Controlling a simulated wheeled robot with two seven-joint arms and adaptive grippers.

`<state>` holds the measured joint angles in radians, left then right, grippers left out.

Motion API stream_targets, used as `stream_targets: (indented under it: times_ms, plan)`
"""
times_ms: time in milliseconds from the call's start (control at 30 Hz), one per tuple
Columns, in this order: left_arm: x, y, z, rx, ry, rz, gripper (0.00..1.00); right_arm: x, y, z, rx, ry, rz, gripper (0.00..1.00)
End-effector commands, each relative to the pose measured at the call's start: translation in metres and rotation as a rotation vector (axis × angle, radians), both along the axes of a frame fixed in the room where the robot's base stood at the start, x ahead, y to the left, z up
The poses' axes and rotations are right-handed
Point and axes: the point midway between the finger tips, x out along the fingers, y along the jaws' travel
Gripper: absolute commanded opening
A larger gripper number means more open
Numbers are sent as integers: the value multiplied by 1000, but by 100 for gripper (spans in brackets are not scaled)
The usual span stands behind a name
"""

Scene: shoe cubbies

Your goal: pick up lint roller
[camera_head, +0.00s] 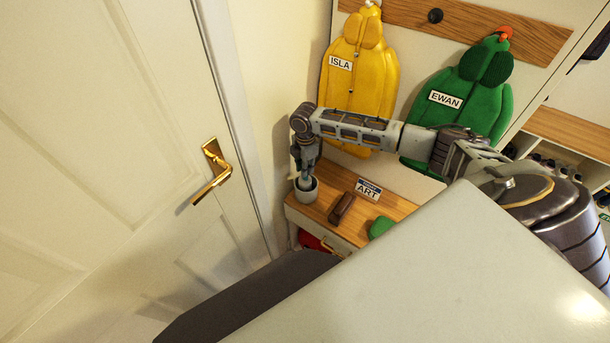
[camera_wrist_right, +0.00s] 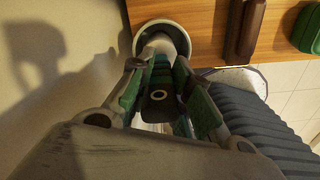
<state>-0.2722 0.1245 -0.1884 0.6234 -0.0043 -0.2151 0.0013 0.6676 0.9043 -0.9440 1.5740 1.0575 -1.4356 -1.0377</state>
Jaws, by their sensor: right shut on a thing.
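The lint roller (camera_wrist_right: 165,42) has a pale head and a dark handle end with a ring-shaped hole. It stands head down in a small round pot (camera_head: 307,194) at the left end of the wooden bench top. The pot's rim also shows in the right wrist view (camera_wrist_right: 140,31). My right gripper (camera_head: 304,174) reaches down over the pot. In the wrist view its green-padded fingers (camera_wrist_right: 165,88) are shut around the roller's handle. The fingers hide much of the roller. My left gripper is not in view.
The wooden bench top (camera_head: 326,198) also holds a brown block-like object (camera_head: 341,208), an "ART" sign (camera_head: 368,189) and a green item (camera_head: 381,227). Yellow (camera_head: 372,75) and green (camera_head: 470,95) coats hang behind. The wall and door (camera_head: 130,120) are close on the left.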

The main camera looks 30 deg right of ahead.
Motion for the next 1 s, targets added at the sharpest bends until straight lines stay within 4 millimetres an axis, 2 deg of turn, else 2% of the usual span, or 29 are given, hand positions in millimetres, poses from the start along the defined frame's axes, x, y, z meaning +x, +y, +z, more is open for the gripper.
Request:
stream_targets:
  times_ms: [267,633,800,1000]
  plan:
    - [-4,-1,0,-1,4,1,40,1,0,16,0,-2,0,0]
    - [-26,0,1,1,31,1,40,1,0,68,0,-3,0,0]
    - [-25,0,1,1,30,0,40,1,0,89,2,-2,0,0]
    - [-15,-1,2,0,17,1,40,1,0,99,0,-1,-1,0]
